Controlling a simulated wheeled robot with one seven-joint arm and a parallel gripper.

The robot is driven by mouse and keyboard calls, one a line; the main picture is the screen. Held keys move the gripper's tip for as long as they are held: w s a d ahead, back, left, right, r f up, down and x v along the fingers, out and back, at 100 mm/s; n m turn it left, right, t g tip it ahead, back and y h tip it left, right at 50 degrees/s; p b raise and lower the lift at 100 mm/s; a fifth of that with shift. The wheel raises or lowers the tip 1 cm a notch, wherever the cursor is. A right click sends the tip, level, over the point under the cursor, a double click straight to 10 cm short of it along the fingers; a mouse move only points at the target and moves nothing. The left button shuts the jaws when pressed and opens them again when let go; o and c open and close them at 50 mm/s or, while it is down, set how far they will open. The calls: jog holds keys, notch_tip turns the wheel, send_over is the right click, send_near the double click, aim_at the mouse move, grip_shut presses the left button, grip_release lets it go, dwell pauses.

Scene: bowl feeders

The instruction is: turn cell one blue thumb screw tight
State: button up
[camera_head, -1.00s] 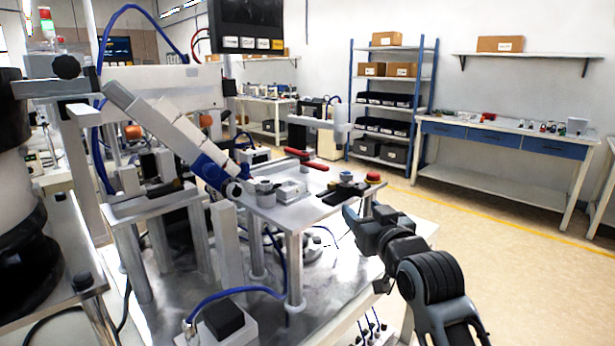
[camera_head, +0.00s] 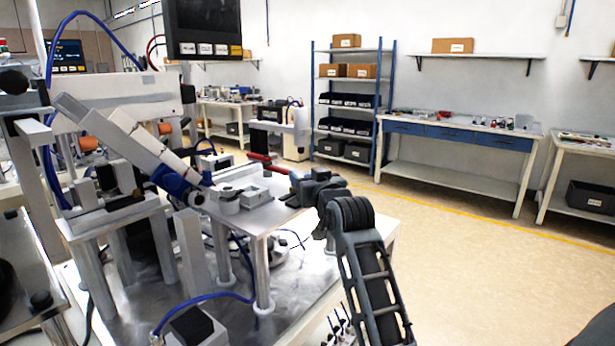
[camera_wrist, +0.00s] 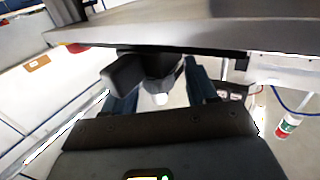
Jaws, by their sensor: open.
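My gripper (camera_head: 298,188) is at the right end of the raised metal plate (camera_head: 262,214), beside the black fitting there. In the wrist view my open fingers (camera_wrist: 160,88) point toward the plate's edge. A dark lobed part (camera_wrist: 126,72) and a dark round part with a pale tip (camera_wrist: 161,74) show below that edge, the round one between the fingers. I cannot tell whether they touch. I cannot make out the blue thumb screw for certain now; my gripper covers much of that end of the plate in the head view.
A red-handled clamp (camera_head: 268,164) stands on the plate close to my gripper. A pale sloping chute with a blue block (camera_head: 172,181) is at left. A red part (camera_wrist: 78,47) shows by the plate edge. The floor at right is open, before a workbench (camera_head: 462,134).

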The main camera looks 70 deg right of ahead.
jog(key=c, duration=0.9)
jog(key=shift+w+m+g+h, duration=0.1)
jog(key=shift+m+g+h, duration=0.4)
jog(key=shift+g, duration=0.1)
jog(key=shift+f+g, duration=0.1)
jog(key=shift+g, duration=0.2)
jog(key=m+g+h+b, duration=0.2)
jog(key=b, duration=0.1)
jog(key=shift+f+g, duration=0.2)
jog(key=shift+g, duration=0.1)
jog(key=shift+r+m+g+h+b, duration=0.2)
jog(key=shift+m+g+h+b, duration=0.1)
jog(key=shift+m+g+b, duration=0.45)
jog(key=shift+r, duration=0.1)
